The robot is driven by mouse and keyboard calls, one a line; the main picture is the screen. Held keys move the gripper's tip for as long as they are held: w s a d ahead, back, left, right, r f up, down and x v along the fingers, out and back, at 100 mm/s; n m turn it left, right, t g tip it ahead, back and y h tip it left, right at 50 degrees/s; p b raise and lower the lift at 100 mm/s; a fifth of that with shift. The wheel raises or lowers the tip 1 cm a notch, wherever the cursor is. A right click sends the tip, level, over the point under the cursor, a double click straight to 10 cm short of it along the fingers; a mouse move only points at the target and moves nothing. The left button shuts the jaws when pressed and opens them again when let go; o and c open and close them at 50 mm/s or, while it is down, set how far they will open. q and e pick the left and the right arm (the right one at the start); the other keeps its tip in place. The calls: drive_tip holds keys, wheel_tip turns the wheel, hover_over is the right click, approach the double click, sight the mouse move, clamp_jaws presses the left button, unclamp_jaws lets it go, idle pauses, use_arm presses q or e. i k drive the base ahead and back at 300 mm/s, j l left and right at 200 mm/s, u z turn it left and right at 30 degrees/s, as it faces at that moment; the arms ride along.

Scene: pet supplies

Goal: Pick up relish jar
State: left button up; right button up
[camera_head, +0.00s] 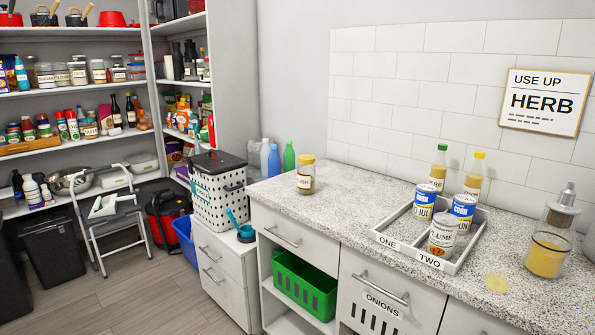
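A glass jar with a yellow lid and a pale label (306,178) stands upright on the left part of the speckled counter, near its front edge. It holds something brown. The label is too small to read, so I cannot tell for sure that it is the relish jar. Neither of my grippers is in view.
A divided tray (386,240) with cans and bottles stands right of the jar on the counter (340,205). A dispenser (547,252) is at far right. A white basket (219,200) stands on the lower cabinet. A step stool (103,240) stands on the floor.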

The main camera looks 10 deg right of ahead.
sight(306, 166)
drive_tip(key=i+j, duration=0.55)
drive_tip(key=i, duration=0.25)
